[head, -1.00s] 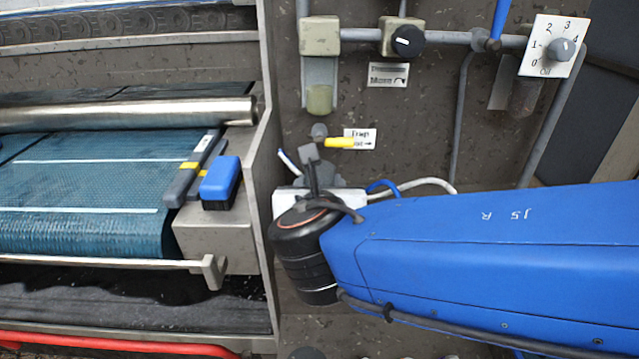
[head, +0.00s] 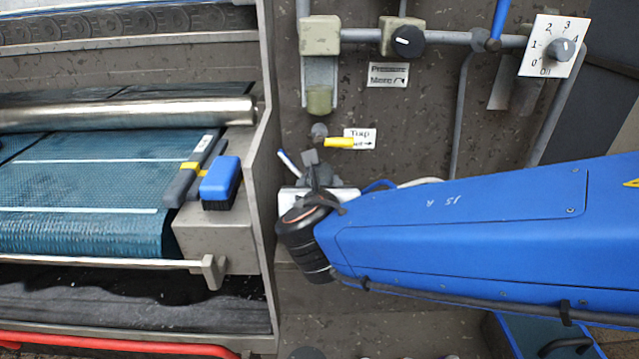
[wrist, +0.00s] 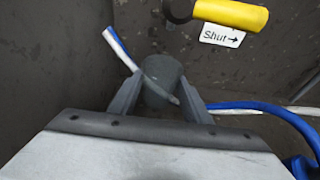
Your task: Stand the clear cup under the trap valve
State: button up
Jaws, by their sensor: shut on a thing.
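In the wrist view, a see-through grey clear cup (wrist: 162,66) stands between the two fingers of my gripper (wrist: 160,88), which is shut on it. The trap valve's yellow handle (wrist: 230,12) lies above and to the right of the cup there, with its body at the top edge. In the head view, the trap valve (head: 319,131) sits on the dark wall, its yellow handle (head: 340,142) pointing right. My gripper (head: 311,165) is just below it. The cup is hard to make out there, and I cannot tell its gap to the spout.
Blue and white cables (wrist: 255,108) run behind the cup and off to the right. A label (head: 361,138) is beside the valve. Pipes and knobs are above.

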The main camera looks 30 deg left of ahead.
jog(key=shift+f, duration=0.1)
jog(key=o, duration=1.1)
jog(key=shift+o, duration=0.2)
jog(key=v, duration=1.2)
